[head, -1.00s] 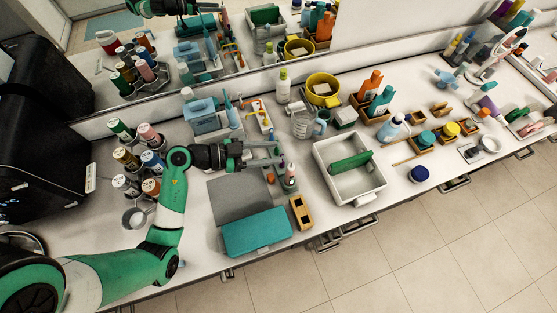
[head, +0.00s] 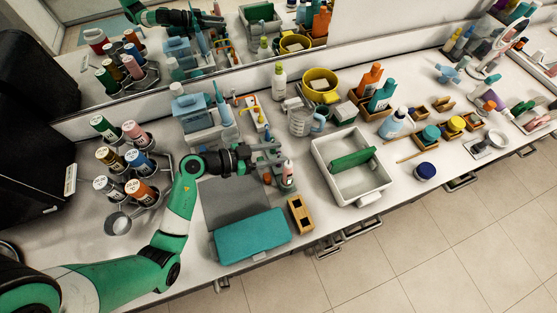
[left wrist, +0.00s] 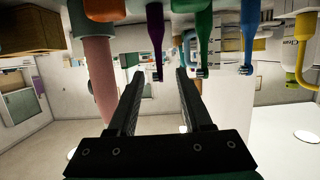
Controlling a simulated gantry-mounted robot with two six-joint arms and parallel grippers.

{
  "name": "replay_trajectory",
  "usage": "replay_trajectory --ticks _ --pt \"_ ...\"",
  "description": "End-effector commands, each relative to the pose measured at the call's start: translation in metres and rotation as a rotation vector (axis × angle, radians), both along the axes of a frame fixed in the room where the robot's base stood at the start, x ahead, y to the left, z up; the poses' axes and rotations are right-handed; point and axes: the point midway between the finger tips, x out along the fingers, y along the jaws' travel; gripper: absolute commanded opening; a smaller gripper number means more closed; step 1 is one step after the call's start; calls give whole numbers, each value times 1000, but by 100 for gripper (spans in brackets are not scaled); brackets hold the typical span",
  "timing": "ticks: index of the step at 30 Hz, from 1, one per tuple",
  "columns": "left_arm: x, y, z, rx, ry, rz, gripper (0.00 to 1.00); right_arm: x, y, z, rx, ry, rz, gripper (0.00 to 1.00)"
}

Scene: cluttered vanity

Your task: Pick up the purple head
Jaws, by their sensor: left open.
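The purple head (left wrist: 157,40) shows in the left wrist view as a slim purple stem with a small brush end, which appears between my left fingertips. I cannot make it out surely in the head view. My left gripper (head: 281,153) is open and low over the counter, beside a pink bottle (head: 288,174). Its two fingers also show in the left wrist view (left wrist: 160,75), one on each side of the purple head, with no visible contact. How deep the head sits between them is unclear. My right gripper is not in view.
A green head (left wrist: 203,40) and a blue head (left wrist: 249,38) stand close to the purple one. The pink bottle also shows at left in the left wrist view (left wrist: 97,70). A teal case (head: 250,235), wooden block (head: 300,213) and white bin (head: 322,165) are near.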

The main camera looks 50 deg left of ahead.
Motion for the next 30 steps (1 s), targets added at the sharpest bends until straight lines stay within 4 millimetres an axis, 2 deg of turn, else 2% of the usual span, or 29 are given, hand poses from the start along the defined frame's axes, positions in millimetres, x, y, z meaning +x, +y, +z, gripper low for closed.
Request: replay_trajectory --ticks 1,3,6,14,17,23,30 --pt "8 -5 -8 2 -1 -6 50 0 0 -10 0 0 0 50" --pt "19 -11 -12 1 -3 -6 50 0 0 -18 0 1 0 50" --pt "32 -15 -15 1 -1 -3 50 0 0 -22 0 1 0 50" --pt "37 -17 -13 1 0 0 50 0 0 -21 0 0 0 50" --pt "37 -17 -13 1 0 -1 36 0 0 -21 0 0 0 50" --pt "37 -17 -13 1 0 -1 0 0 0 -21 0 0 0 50" --pt "37 -17 -13 1 0 -1 0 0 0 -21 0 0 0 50"
